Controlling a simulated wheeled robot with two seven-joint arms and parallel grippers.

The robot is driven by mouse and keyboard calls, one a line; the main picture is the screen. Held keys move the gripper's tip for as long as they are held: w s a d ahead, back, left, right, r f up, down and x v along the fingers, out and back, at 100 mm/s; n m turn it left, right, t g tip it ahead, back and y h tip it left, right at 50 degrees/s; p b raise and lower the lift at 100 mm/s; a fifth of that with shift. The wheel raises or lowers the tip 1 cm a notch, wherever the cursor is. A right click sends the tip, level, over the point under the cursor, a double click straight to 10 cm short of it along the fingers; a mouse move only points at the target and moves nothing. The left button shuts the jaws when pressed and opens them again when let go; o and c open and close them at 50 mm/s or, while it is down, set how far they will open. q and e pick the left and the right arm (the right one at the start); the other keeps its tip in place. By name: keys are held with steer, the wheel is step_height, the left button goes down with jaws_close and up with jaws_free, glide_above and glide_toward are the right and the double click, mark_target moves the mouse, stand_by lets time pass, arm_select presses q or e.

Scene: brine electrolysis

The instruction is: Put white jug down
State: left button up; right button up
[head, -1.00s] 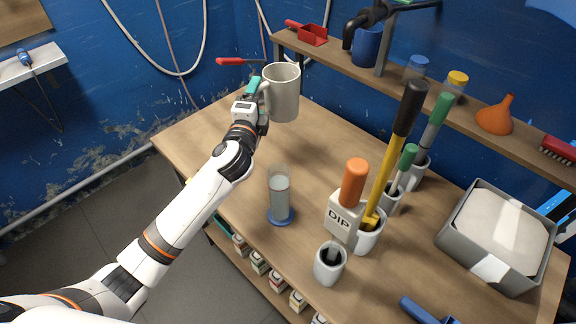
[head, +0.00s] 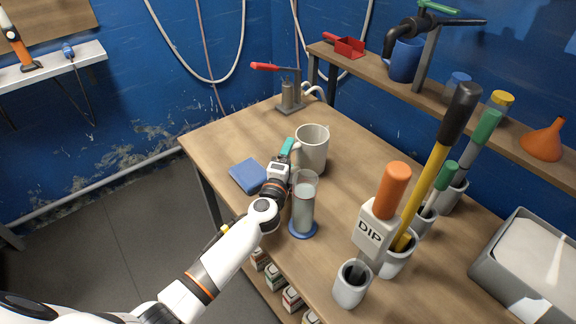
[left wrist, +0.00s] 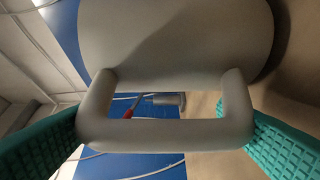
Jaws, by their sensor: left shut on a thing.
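The white jug (head: 312,152) is upright at the far part of the wooden bench. Its base is at or just above the bench top; I cannot tell whether it touches. My left gripper (head: 289,152) is shut on the jug's handle, on the jug's left side. In the left wrist view the handle (left wrist: 165,134) lies between the teal finger pads, with the jug body (left wrist: 175,35) beyond it. My right gripper is not in view.
A clear cylinder (head: 304,205) on a blue base stands close to my left forearm. A blue pad (head: 248,176) lies left of the jug. A red-handled press (head: 290,90) stands behind it. A DIP-labelled holder (head: 374,232) and tool cups stand to the right.

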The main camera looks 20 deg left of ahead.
arm_select(q)
steer(key=shift+f, duration=0.45)
steer(key=shift+f, duration=0.1)
steer(key=o, duration=1.3)
steer(key=shift+c, duration=0.2)
